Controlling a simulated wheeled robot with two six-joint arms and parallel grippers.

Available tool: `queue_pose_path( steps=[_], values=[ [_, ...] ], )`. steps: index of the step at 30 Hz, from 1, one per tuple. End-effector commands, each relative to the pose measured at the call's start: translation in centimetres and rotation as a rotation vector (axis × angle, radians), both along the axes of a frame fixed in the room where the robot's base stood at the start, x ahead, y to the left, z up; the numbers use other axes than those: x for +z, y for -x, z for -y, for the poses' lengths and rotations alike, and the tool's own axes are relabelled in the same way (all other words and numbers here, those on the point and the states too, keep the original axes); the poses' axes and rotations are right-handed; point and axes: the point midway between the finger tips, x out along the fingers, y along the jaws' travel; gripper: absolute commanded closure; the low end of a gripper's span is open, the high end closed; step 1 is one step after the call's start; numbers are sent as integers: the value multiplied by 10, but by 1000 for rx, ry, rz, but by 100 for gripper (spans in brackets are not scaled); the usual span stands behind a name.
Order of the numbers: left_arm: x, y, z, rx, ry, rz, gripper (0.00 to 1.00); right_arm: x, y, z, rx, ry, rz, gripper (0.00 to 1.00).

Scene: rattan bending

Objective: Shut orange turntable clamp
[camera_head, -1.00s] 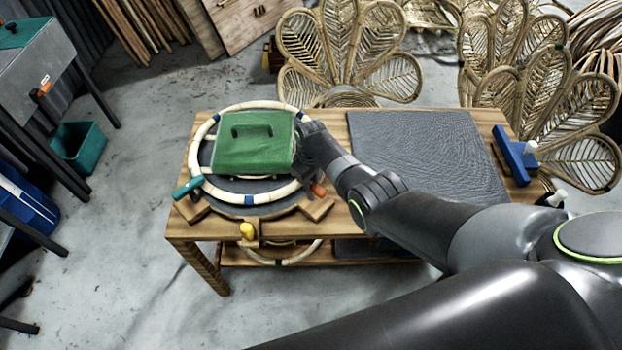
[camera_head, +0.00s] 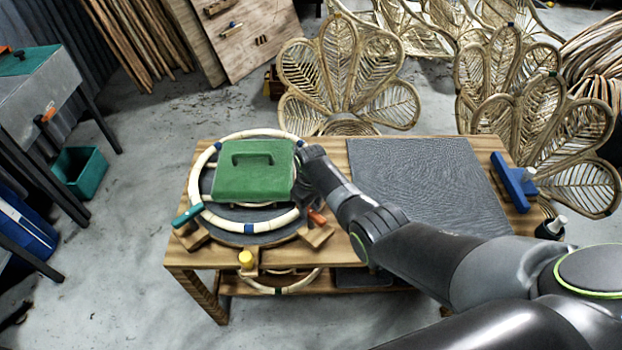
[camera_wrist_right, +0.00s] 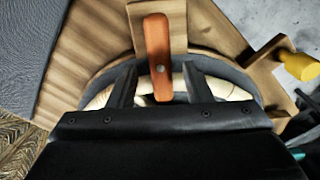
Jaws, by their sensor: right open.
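The orange clamp (camera_head: 317,217) is at the right front edge of the dark round turntable (camera_head: 262,215), beside a wooden block. In the right wrist view its orange lever (camera_wrist_right: 158,40) stands lengthwise in the picture, its near end between my fingers. My right gripper (camera_wrist_right: 159,68) is open, one finger on each side of the lever with gaps visible. In the head view my right gripper (camera_head: 308,188) is over the turntable's right side, its fingertips hidden. A pale rattan ring (camera_head: 215,222) lies around the turntable. My left gripper is not in view.
A green box with a handle (camera_head: 252,178) sits inside the ring, close left of my gripper. A teal clamp (camera_head: 187,216) and yellow clamp (camera_head: 246,259) are on the rim. A grey mat (camera_head: 425,185) covers the table's right part. A blue tool (camera_head: 513,180) lies at the right edge.

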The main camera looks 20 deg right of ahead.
Motion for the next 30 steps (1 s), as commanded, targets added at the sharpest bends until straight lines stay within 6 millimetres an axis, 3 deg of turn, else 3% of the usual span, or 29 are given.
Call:
queue_pose_path(
  steps=[8, 24, 30],
  values=[
    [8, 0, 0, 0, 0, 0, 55, 42, 0, 0, -1, 0, 4, 55],
    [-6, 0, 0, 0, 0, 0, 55, 134, -1, 1, 0, 1, 5, 55],
    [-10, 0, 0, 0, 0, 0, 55, 155, 0, 0, -1, 0, 2, 55]
  ],
)
